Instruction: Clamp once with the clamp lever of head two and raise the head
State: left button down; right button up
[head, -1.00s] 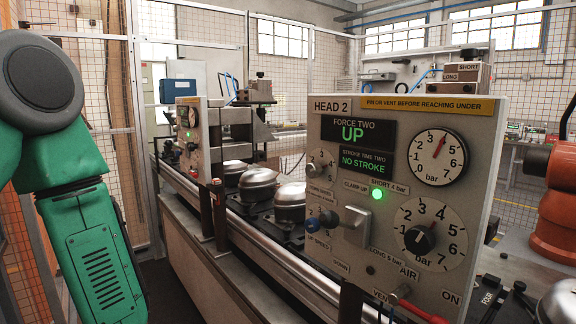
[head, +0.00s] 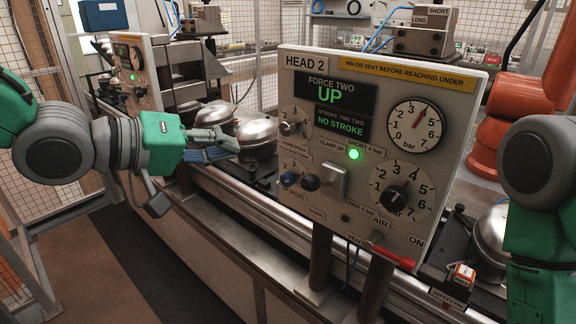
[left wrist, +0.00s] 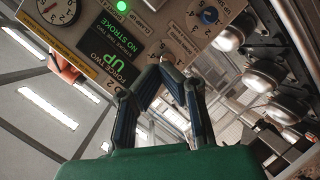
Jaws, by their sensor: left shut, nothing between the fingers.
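The head two panel (head: 300,62) stands upright at the centre right, its displays reading FORCE TWO UP and STROKE TIME TWO NO STROKE. The pale clamp lever (head: 333,181) is on the panel's lower left, below a CLAMP UP label. My left gripper (head: 232,147) is left of the panel, apart from the lever, pointing right. In the left wrist view its fingertips (left wrist: 166,62) meet with nothing between them, and the panel (left wrist: 110,45) fills the upper left. My right arm shows at the right edge; its gripper is out of view.
A green lamp (head: 354,154) is lit beside the lever. Blue and black knobs (head: 299,180) sit left of it. A red-handled valve (head: 393,257) sticks out below. Domed steel shells (head: 257,134) stand on the line behind my left gripper. An orange machine (head: 515,115) stands right.

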aim_at(319, 183)
pick_arm(q)
jog(key=w+d+f, duration=0.4)
jog(key=d+f, duration=0.1)
jog(key=d, duration=0.5)
jog(key=shift+f, duration=0.25)
pick_arm(e)
jog(key=shift+d+r, duration=0.15)
jog(key=shift+d, duration=0.1)
pick_arm(q)
jog(key=shift+d, duration=0.15)
pick_arm(e)
jog(key=shift+d, duration=0.1)
pick_arm(q)
jog(key=shift+s, duration=0.1)
